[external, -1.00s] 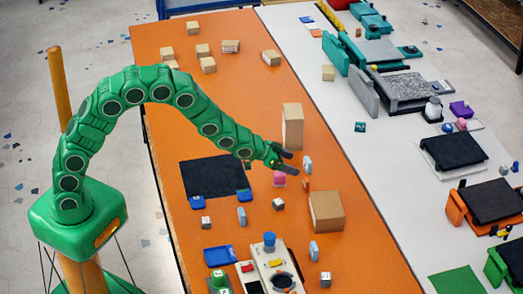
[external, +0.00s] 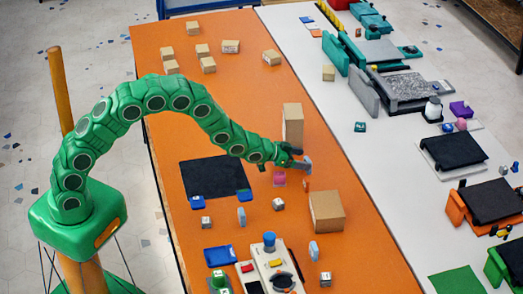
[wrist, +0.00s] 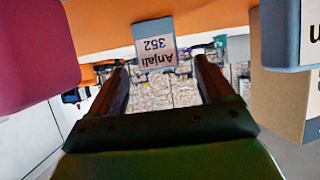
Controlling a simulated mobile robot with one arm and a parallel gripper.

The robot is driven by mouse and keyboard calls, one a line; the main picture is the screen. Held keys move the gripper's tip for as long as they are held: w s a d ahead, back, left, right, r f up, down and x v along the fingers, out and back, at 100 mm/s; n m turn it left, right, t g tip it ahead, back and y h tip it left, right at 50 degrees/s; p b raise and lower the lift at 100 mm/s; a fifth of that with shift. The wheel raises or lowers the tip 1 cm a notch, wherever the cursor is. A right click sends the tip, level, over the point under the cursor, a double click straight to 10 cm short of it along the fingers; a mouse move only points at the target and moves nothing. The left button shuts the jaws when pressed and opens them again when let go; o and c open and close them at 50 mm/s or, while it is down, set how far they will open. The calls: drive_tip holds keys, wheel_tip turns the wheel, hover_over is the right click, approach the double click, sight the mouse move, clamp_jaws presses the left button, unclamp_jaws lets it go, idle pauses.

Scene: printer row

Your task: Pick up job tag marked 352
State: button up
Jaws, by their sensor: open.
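The job tag marked 352 (wrist: 155,46), with the name Anjali above the number, has a grey-blue frame and shows upside down at the top middle of the wrist view. My gripper (wrist: 162,72) is open, and the tag lies just beyond the gap between its fingertips. Nothing is held.
Close at the right of the wrist view is another blue-framed tag (wrist: 282,32), partly cut off, before a cardboard box (wrist: 275,100). A pink object (wrist: 45,55) is close at the left. A tall box (external: 293,125) and a wide box (external: 326,211) stand nearby on the orange table (external: 240,100).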

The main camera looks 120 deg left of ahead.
sight(308, 160)
drive_tip(key=shift+x, duration=2.6)
drive_tip(key=shift+c, duration=0.2)
drive_tip(key=shift+r, duration=0.1)
drive_tip(key=c, duration=1)
drive_tip(key=shift+r, duration=0.1)
